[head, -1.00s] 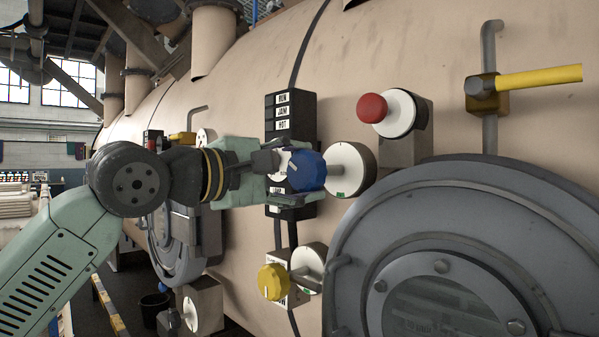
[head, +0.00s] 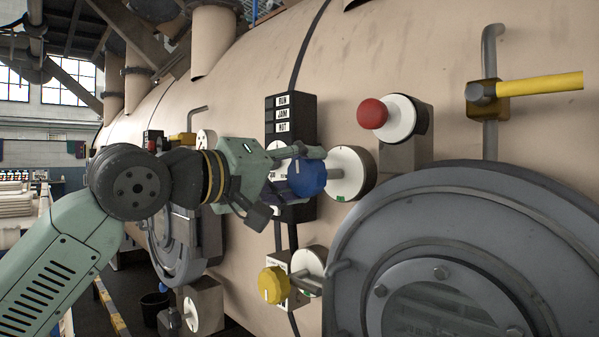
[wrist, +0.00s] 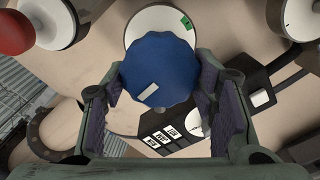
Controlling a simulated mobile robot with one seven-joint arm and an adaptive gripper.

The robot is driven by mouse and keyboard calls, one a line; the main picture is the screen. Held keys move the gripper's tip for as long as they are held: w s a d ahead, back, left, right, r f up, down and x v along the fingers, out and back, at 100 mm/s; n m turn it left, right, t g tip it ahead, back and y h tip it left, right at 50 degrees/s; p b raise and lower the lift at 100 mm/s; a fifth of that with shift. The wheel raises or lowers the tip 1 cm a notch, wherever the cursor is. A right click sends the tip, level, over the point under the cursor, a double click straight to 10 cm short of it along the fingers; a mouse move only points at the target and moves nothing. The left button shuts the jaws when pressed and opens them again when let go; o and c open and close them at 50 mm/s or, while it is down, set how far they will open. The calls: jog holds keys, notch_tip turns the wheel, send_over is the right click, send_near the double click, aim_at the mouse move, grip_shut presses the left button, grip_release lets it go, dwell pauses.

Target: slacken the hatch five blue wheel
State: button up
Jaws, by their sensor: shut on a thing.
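The blue wheel (head: 307,174) sticks out on a short stem from a round white dial plate (head: 350,173) on the tan vessel, left of the large grey hatch (head: 440,255). The plate has a green mark. In the wrist view the scalloped blue wheel (wrist: 157,68) fills the middle, with a white mark on its face. My gripper (head: 288,180) reaches in from the left. Its fingers (wrist: 160,88) lie on both sides of the wheel and are shut on it. In the head view the fingers partly cover the wheel's left side.
A red knob (head: 372,113) stands above right of the wheel, and a yellow knob (head: 273,284) below left. A yellow-handled valve (head: 530,81) is at upper right. A black label box (head: 291,112) marked RUN, JAM, HOT sits close behind my gripper.

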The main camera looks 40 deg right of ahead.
jog(key=shift+m, duration=0.6)
jog(key=o, duration=1.2)
jog(key=shift+c, duration=0.2)
jog(key=s+a, duration=0.1)
jog(key=a, duration=1.1)
